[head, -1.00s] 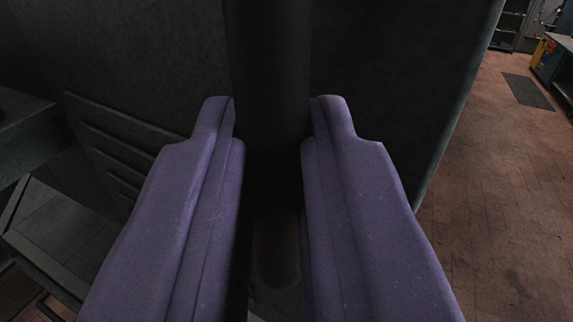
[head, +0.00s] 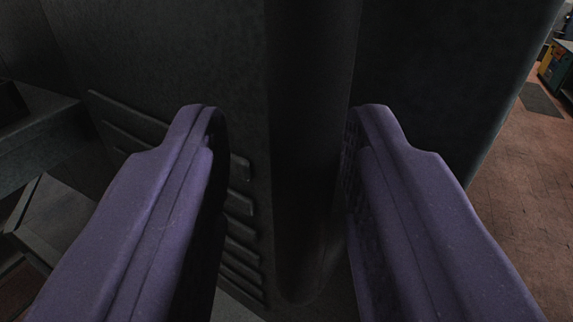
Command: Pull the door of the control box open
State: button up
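My gripper (head: 286,110) has its two purple fingers spread apart. A dark upright bar (head: 310,190), which looks like the handle of the control box door, stands between them and ends in a rounded lower end. A clear gap separates the left finger from the bar. The right finger is close beside the bar; whether it touches is hard to tell. A dark, smooth panel (head: 440,80), seemingly the door, lies behind the bar to the right, with a paler right edge. Its hinge is out of view, and how far it stands open cannot be told.
A dark wall with slatted vents (head: 240,235) stands to the left behind the fingers. A dark ledge (head: 40,130) juts out at the far left. Open reddish tiled floor (head: 525,200) lies to the right, with a dark mat (head: 540,100) and a colourful cabinet (head: 555,65) far off.

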jog(key=s, duration=0.7)
jog(key=shift+s+d, duration=0.3)
jog(key=shift+s, duration=0.1)
